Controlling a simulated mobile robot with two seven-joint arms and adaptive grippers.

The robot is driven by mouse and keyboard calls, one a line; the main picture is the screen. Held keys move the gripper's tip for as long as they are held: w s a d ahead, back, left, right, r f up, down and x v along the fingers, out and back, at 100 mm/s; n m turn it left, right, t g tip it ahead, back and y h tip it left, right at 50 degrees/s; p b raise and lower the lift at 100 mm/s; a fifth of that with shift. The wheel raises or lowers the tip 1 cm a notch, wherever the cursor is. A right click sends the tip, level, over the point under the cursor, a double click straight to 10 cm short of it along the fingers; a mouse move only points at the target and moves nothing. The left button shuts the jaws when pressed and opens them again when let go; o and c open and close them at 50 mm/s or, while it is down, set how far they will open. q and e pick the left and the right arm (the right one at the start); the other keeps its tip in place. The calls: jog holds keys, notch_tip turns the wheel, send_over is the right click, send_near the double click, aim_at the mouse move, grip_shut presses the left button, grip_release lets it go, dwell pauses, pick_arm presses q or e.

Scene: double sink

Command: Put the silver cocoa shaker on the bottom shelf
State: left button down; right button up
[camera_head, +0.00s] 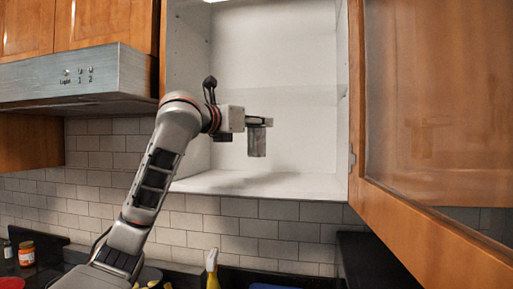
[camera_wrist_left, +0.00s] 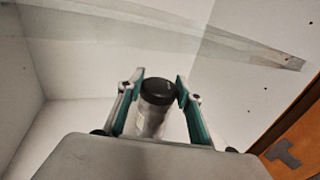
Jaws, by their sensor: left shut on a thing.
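The silver cocoa shaker (camera_head: 257,142) hangs upright from my left gripper (camera_head: 258,121) inside the open wall cabinet. My left gripper is shut on it near its top. In the left wrist view the shaker (camera_wrist_left: 154,118) has a dark lid and sits between the two fingers (camera_wrist_left: 158,92). The bottom shelf (camera_head: 285,184) is the white cabinet floor. It lies below the shaker, with a visible gap between them. My right gripper is not in view.
A clear shelf panel (camera_wrist_left: 190,35) crosses the cabinet above the gripper. The cabinet door (camera_head: 440,150) stands open at the right, and a range hood (camera_head: 75,80) is at the left. The bottom shelf is otherwise empty. A spray bottle (camera_head: 212,270) stands on the counter below.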

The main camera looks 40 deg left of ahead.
aim_at(251, 148)
pick_arm(q)
jog(key=shift+d+f, duration=0.1)
jog(key=shift+f, duration=0.7)
jog(key=shift+s+f, duration=0.2)
jog(key=shift+f, duration=2.1)
jog(key=shift+w+f, duration=0.15)
jog(key=shift+f, duration=0.05)
jog(key=shift+w+f, duration=0.1)
jog(key=shift+f, duration=0.05)
